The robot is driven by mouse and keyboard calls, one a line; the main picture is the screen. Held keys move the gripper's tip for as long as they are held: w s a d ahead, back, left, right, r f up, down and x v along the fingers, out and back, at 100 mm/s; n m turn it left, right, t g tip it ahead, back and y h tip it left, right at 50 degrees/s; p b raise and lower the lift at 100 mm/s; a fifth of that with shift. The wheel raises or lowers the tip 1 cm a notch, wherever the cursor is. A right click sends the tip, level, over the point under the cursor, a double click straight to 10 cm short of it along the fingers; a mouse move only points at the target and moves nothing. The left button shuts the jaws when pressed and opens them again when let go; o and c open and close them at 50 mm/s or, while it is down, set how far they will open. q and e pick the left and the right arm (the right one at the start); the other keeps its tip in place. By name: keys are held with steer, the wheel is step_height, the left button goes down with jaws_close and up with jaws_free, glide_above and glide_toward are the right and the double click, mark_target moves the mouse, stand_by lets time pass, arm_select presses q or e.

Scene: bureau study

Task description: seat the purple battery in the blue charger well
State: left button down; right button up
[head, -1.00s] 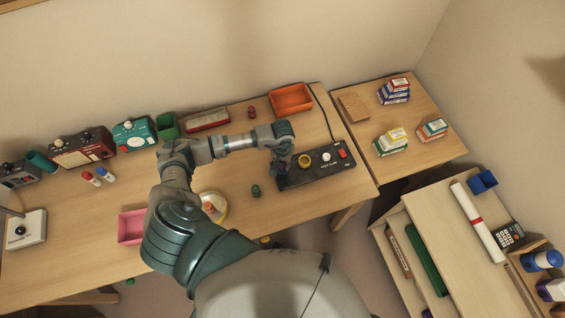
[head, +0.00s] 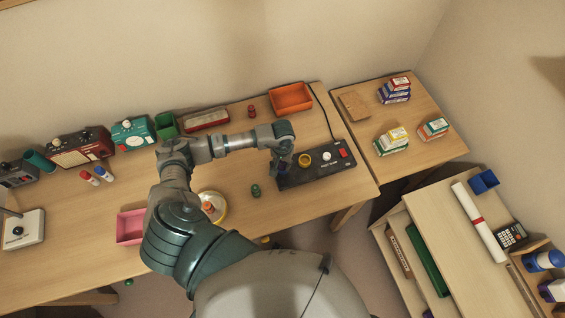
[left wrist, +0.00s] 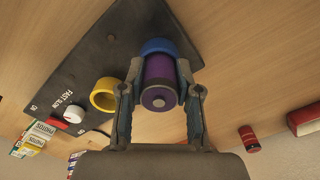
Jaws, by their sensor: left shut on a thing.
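The black charger (head: 328,164) lies near the right end of the desk, with a yellow well (head: 305,160) on it. In the left wrist view the blue well (left wrist: 172,47) is a blue ring at the charger's end, beyond the purple battery (left wrist: 159,83). My left gripper (head: 284,162) is over that end of the charger. It is shut on the purple battery, one finger on each side. The battery's far end lines up with the blue ring; how deep it sits inside cannot be told. In the head view the gripper mostly hides both. My right gripper is not in view.
A green battery (head: 255,190) stands left of the charger. An orange tray (head: 291,98) and a red battery (head: 252,111) are behind. The desk between them is bare.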

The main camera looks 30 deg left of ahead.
arm_select(q)
steer(key=shift+r, duration=0.15)
steer(key=shift+r+p, duration=0.3)
steer(key=shift+r, duration=0.4)
steer(key=shift+b, duration=0.3)
stand_by(0.7)
steer(key=shift+f+b, duration=0.8)
steer(key=shift+f, duration=0.05)
steer(key=shift+r, duration=0.2)
steer(key=shift+r+p, duration=0.35)
steer(key=shift+r, duration=0.3)
steer(key=shift+b, duration=0.3)
stand_by(0.5)
